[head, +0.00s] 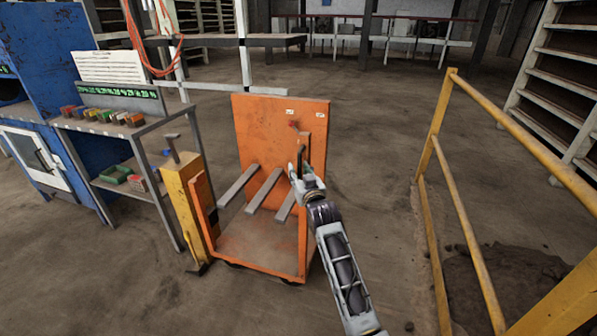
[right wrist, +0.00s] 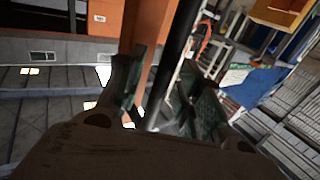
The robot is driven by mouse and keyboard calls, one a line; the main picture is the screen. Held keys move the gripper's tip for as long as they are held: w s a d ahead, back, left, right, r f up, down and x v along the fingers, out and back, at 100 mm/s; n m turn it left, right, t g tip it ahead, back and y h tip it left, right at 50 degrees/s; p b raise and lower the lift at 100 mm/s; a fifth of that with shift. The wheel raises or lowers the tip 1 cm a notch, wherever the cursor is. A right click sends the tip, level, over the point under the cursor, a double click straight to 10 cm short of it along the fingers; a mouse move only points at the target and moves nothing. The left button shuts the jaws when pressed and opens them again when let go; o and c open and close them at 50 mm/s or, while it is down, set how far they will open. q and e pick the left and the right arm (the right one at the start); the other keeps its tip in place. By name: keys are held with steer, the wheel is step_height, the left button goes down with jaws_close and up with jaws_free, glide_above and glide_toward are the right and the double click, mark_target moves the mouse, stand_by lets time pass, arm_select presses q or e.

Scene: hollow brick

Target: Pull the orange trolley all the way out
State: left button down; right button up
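The orange trolley (head: 262,243) stands on the floor in the middle of the head view, with a tall orange back panel (head: 262,130) and grey bars across it. My right gripper (head: 297,165) is at the trolley's right side, in front of the panel, beside an upright dark bar. In the right wrist view my right gripper's fingers (right wrist: 160,100) are apart. A black bar (right wrist: 178,50) and an orange post (right wrist: 155,85) show in and behind the gap. I cannot tell whether the fingers touch the bar. My left gripper is not in view.
A yellow post (head: 183,205) stands close at the trolley's left. A workbench (head: 120,130) with coloured blocks is further left. A yellow railing (head: 470,240) stands on the right, by a dark patch of floor. The floor in front of the trolley looks clear.

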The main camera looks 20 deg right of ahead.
stand_by(0.3)
jaws_close()
steer(key=shift+d, duration=0.1)
stand_by(0.4)
